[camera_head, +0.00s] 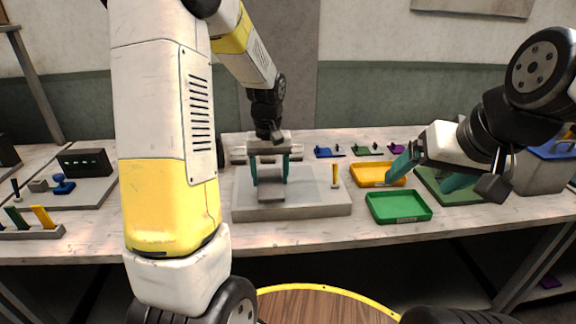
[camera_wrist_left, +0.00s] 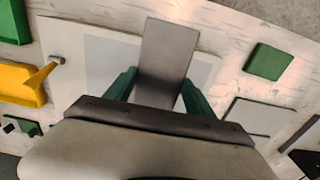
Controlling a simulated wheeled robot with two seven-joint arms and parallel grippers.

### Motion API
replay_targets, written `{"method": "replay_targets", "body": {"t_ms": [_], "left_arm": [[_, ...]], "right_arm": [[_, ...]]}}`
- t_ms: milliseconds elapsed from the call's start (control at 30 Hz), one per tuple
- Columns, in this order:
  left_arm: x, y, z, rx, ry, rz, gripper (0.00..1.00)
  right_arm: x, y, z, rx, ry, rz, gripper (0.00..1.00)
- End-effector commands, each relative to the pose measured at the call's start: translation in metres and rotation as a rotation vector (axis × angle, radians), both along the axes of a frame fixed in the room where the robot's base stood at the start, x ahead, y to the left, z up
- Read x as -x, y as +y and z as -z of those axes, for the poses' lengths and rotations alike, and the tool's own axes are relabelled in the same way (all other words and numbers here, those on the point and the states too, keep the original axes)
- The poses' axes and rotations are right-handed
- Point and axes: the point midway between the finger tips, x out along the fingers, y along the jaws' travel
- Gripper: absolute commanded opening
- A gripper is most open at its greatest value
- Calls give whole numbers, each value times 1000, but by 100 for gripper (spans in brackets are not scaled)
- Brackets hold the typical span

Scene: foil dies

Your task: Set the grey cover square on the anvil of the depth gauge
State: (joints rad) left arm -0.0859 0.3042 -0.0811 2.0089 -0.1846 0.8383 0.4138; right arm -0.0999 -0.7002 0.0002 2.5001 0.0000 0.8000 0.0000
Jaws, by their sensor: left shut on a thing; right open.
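My left gripper (camera_head: 270,172) is shut on a grey piece, apparently the grey cover (camera_head: 271,190), over the pale slab (camera_head: 305,207). In the left wrist view the grey cover (camera_wrist_left: 166,50) is a flat plate between the green fingers (camera_wrist_left: 158,92), reaching out past them. Whether it touches the slab cannot be told. A dark box with a small display (camera_head: 85,162) stands on a grey base at the left; it may be the depth gauge, though its anvil is not clear. My right gripper (camera_head: 430,172) is open and empty above the right side of the table.
A yellow post (camera_head: 335,176) stands on the slab's right side. An orange tray (camera_head: 372,181) and a green tray (camera_head: 399,219) lie right of it. Small blue, green and purple pieces lie behind. A holder with coloured bars (camera_head: 32,231) is front left. My left arm hides part of the table.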

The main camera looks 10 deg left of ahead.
Motion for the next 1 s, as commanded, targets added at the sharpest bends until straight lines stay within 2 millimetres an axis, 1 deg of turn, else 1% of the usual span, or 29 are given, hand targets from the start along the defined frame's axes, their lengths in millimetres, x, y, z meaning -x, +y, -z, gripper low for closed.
{"method": "replay_targets", "body": {"t_ms": [33,100,200,300,500,700,733,1000], "left_arm": [[-15,0,2,0,0,0,21],[-32,-1,4,0,0,1,21],[-52,-2,6,1,0,1,21],[-63,-2,6,1,0,1,21],[-77,-3,8,1,0,1,21],[-75,-2,38,0,3,1,21],[-76,-2,40,1,2,1,21],[-76,-2,42,1,-1,1,21]], "right_arm": [[0,0,0,0,0,0,85],[0,0,0,0,0,0,85],[0,0,0,0,0,0,85],[0,0,0,0,0,0,85],[0,0,0,0,0,0,85],[0,0,0,0,0,0,85],[0,0,0,0,0,0,85],[0,0,0,0,0,0,85]]}}
